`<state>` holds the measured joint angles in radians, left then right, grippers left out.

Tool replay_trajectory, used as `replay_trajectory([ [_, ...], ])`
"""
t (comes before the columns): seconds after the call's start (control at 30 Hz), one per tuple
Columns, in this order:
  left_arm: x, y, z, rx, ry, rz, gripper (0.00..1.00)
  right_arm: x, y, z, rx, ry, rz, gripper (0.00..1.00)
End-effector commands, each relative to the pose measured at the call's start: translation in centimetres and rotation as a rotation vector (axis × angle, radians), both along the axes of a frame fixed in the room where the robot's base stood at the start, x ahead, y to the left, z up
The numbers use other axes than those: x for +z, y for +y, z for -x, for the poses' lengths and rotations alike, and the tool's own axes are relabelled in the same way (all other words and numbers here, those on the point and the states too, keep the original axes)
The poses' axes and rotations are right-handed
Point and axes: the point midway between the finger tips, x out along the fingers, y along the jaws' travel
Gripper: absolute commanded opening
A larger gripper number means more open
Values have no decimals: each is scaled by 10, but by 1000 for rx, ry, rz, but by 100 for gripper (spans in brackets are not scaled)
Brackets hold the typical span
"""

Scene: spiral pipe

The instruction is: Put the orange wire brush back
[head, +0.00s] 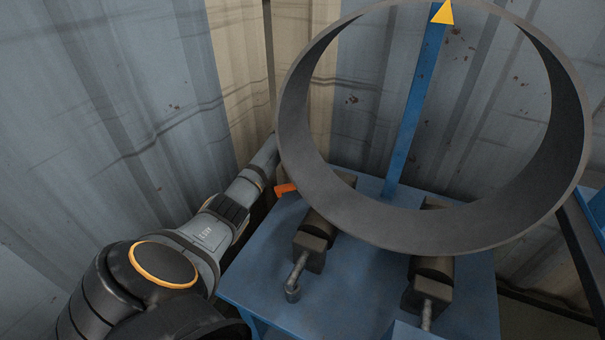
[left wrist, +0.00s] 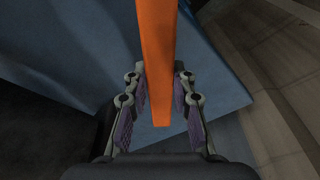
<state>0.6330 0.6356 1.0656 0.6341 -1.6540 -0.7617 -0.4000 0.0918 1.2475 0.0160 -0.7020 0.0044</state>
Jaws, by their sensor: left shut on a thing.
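The orange wire brush (left wrist: 157,65) shows in the left wrist view as a long orange handle running up out of the top of the picture. My left gripper (left wrist: 160,88) is shut on the handle, with a finger on each side. Its bristle end is out of that view. In the head view a short orange piece of the brush (head: 286,189) shows at the left edge of the big pipe ring, above the blue table. My left arm reaches up behind the ring's left side, which hides the gripper there. My right gripper is not in view.
A large grey pipe ring (head: 365,217) stands over the blue table (head: 345,300) on dark roller supports (head: 310,247). A blue post (head: 410,110) with a yellow triangle rises behind. Corrugated metal walls (head: 120,90) close in behind and left. The table's front middle is mostly clear.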

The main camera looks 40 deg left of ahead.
Motion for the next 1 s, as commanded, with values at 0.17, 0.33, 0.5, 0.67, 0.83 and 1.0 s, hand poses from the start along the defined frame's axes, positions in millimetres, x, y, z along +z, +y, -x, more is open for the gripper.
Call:
replay_trajectory([
  [0.17,-1,0,0,0,-3,-1,0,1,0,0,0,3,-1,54],
  [0.33,-4,0,0,0,-1,0,27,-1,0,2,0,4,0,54],
  [0.5,-4,0,0,0,-1,0,47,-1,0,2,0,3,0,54],
  [0.67,-3,0,0,0,-1,0,47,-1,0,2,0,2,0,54],
  [0.83,2,1,0,0,-3,-1,47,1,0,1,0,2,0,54],
  [1.0,36,4,4,1,-4,-3,47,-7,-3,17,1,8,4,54],
])
